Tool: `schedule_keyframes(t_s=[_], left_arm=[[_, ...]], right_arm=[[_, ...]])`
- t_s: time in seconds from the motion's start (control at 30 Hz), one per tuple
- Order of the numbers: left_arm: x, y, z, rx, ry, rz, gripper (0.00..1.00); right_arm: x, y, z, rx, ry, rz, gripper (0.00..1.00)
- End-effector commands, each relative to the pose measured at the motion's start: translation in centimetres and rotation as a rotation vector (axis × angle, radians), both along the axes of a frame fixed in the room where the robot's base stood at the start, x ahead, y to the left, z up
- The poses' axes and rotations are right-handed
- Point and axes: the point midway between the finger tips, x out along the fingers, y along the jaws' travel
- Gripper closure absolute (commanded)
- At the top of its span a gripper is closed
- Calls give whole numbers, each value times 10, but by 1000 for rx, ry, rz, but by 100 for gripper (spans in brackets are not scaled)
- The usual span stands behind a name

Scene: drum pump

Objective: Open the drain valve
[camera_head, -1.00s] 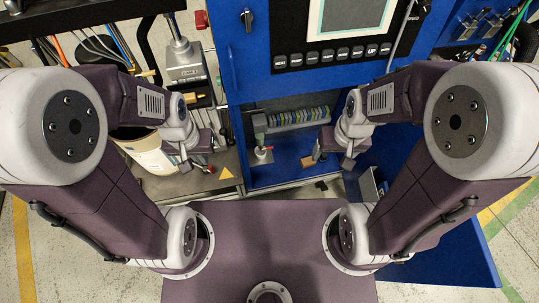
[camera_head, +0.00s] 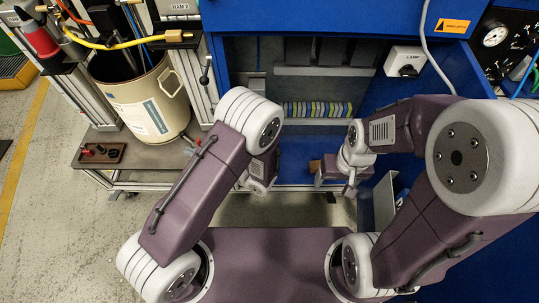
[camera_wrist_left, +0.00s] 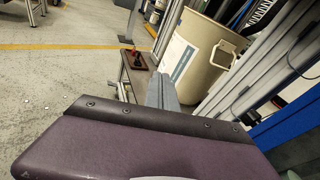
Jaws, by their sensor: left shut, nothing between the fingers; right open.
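A small red-handled part (camera_head: 190,151) sits at the bench edge just right of the drum's base. I cannot tell whether it is the drain valve. The beige drum (camera_head: 145,100) stands on the bench at left, with hoses running to it; it also shows in the left wrist view (camera_wrist_left: 197,58). My left gripper (camera_head: 258,186) is partly hidden by its own arm, right of the drum and apart from it. Its grey fingers (camera_wrist_left: 162,92) are shut and empty in the left wrist view. My right gripper (camera_head: 350,188) is open and empty before the blue cabinet.
A brown tray (camera_head: 98,153) with a small red part lies on the bench's left end. The blue cabinet (camera_head: 300,18) fills the back, with a row of coloured items (camera_head: 317,109) inside.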

Motion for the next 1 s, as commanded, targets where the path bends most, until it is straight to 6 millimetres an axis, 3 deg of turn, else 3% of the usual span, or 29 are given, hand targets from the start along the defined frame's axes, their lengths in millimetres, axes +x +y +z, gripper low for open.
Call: schedule_keyframes(t_s=[0.03, 0.1, 0.2, 0.3, 0.4, 0.57, 0.87, 1.0], left_arm=[[20, -27, -52, 76, 2, -163, 100], [44, -71, -85, 160, -20, -390, 100], [58, -133, -128, 229, -58, -664, 100], [56, -182, -162, 260, -92, -871, 100], [50, -213, -183, 267, -118, -1005, 100], [43, -233, -193, 267, -136, -1089, 100], [44, -233, -191, 267, -135, -1089, 100], [57, -232, -193, 265, -137, -1084, 100]], right_arm=[[0, 0, -45, 0, 0, 0, 27], [0, 0, -68, 0, 0, 0, 27], [0, 0, -94, 0, 0, 0, 27], [0, 0, -112, 0, 0, 0, 27], [0, 0, -122, 0, -1, 0, 27], [0, 0, -125, 0, -1, 0, 27], [0, 0, -124, 0, -1, 0, 27], [0, 0, -131, 0, -1, 0, 27]])
